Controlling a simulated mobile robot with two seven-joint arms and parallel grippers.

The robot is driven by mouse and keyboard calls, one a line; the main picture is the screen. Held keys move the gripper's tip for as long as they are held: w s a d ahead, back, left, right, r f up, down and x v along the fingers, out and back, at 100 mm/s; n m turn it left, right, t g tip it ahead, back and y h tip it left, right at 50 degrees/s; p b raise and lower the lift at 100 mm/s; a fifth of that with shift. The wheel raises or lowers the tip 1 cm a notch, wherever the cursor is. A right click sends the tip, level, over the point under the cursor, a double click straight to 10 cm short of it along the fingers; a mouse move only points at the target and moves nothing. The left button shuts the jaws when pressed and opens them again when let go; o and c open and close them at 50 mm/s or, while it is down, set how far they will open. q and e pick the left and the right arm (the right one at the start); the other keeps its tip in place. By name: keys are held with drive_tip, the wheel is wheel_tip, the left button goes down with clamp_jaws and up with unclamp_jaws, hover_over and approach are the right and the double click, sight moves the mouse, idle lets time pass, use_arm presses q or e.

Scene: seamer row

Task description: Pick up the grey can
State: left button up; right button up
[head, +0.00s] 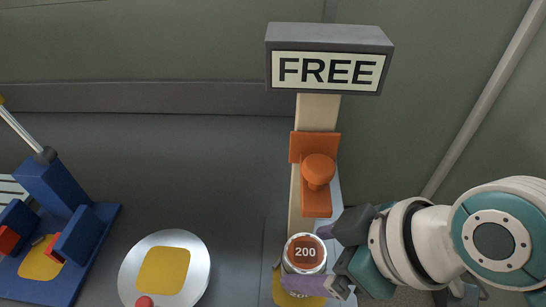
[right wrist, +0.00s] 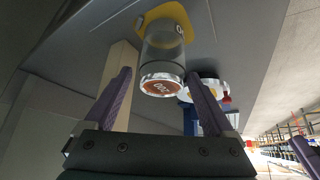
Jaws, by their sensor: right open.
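The grey can (head: 304,268) stands on a yellow patch (head: 284,290) at the foot of a post, its orange-red top marked 200. My right gripper (head: 332,259) comes in from the right, open, its two purple fingertips at the can's right side. In the right wrist view the can (right wrist: 163,55) shows beyond and between the tips of the open right gripper (right wrist: 162,85). No grip on the can shows. My left gripper is not in the head view.
A post carries an orange knob (head: 318,170) and a FREE sign (head: 329,70) behind the can. A silver disc (head: 130,272) with a yellow square and red button lies left. A blue fixture (head: 85,235) stands far left. The grey surface between the disc and post is clear.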

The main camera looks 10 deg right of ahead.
drive_tip(key=b+x, duration=0.2)
drive_tip(key=x, duration=0.4)
drive_tip(key=shift+s+f, duration=0.15)
drive_tip(key=shift+f, duration=0.1)
drive_tip(key=c, duration=1.2)
drive_tip(key=shift+r, duration=0.1)
